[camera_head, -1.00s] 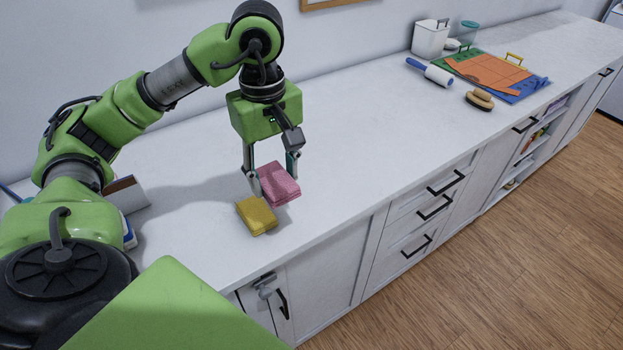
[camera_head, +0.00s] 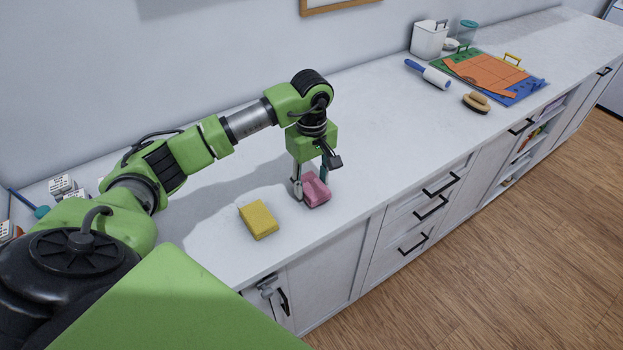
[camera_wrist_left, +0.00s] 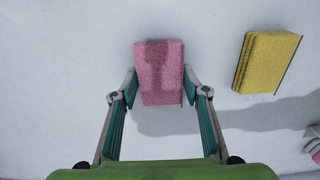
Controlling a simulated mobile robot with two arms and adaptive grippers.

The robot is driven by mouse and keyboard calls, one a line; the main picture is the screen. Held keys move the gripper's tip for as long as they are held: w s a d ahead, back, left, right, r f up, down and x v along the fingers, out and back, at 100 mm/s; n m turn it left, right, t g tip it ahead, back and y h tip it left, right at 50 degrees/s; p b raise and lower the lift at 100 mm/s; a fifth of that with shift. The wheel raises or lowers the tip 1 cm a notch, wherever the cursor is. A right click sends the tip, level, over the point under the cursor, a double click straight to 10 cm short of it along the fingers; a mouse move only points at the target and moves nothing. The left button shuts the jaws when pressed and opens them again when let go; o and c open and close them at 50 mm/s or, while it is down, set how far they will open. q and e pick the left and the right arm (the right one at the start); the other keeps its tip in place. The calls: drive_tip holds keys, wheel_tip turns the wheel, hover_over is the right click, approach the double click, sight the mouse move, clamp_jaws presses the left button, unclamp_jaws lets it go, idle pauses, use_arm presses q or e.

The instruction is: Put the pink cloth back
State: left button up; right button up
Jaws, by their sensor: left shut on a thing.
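The pink cloth (camera_head: 317,190) is a folded block near the front edge of the white counter, to the right of the yellow cloth (camera_head: 258,220). My left gripper (camera_head: 311,186) points down and is shut on the pink cloth. In the left wrist view the pink cloth (camera_wrist_left: 160,72) sits between the two fingers, one at each side. I cannot tell whether its underside touches the counter. The yellow cloth (camera_wrist_left: 265,62) lies apart at the right in that view. My right gripper is not in view.
The counter (camera_head: 385,130) is clear between the pink cloth and the far items. There lie a lint roller (camera_head: 428,73), a brush (camera_head: 476,102), coloured mats (camera_head: 487,72) and a white bin (camera_head: 430,40). Small white boxes (camera_head: 65,187) stand at the left. Drawers (camera_head: 425,210) are below.

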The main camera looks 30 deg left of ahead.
use_arm(q)
drive_tip(key=shift+f, duration=0.4)
drive_tip(key=shift+f, duration=0.15)
drive_tip(key=o, duration=1)
